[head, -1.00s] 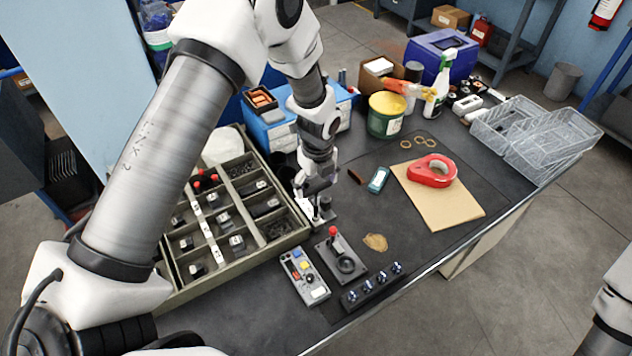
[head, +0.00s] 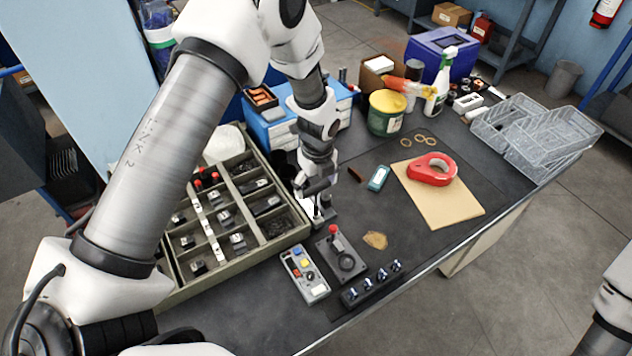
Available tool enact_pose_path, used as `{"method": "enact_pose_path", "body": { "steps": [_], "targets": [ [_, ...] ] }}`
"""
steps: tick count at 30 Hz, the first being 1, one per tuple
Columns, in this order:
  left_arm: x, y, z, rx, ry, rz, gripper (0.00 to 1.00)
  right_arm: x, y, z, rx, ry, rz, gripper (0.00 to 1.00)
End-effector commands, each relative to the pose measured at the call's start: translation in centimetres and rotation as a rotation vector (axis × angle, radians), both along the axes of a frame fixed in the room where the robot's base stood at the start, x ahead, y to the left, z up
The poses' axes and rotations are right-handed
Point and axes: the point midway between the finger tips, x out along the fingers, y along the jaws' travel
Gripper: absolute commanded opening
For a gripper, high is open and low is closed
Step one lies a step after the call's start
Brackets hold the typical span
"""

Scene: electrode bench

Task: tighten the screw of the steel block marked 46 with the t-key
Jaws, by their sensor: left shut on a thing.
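My left gripper (head: 318,200) points down at the right edge of the parts tray. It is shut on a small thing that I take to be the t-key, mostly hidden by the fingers. Directly below it is a dark grey steel block or holder (head: 325,217) on the bench; I cannot tell whether the key sits in a screw. Several small steel blocks (head: 238,241) stand in the tray compartments. The number 46 is not readable on any block. My right gripper is out of view; only part of that arm shows at the right edge.
The divided tray (head: 278,241) lies left of the gripper. In front are a red-knobbed joystick box (head: 345,262), a button box (head: 305,276) and a black strip with knobs (head: 370,285).

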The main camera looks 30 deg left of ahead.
Motion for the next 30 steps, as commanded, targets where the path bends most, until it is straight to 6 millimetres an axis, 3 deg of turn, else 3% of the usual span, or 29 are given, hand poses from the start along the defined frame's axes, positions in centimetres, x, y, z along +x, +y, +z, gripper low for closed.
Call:
{"method": "enact_pose_path", "body": {
  "steps": [22, 23, 25, 26, 30],
  "targets": [
    [0.0, 0.0, -1.2, 0.000, 0.000, 0.000, 0.44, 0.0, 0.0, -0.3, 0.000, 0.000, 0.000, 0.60],
    [0.0, 0.0, -1.2, 0.000, 0.000, 0.000, 0.81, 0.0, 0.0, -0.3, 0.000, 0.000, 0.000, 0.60],
    [0.0, 0.0, -1.1, 0.000, 0.000, 0.000, 0.56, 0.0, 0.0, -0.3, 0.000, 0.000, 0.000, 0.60],
    [0.0, 0.0, -1.1, 0.000, 0.000, 0.000, 0.50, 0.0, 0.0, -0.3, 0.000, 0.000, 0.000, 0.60],
    [0.0, 0.0, -1.1, 0.000, 0.000, -0.004, 0.50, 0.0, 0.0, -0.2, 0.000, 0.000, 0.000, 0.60]
  ]
}}
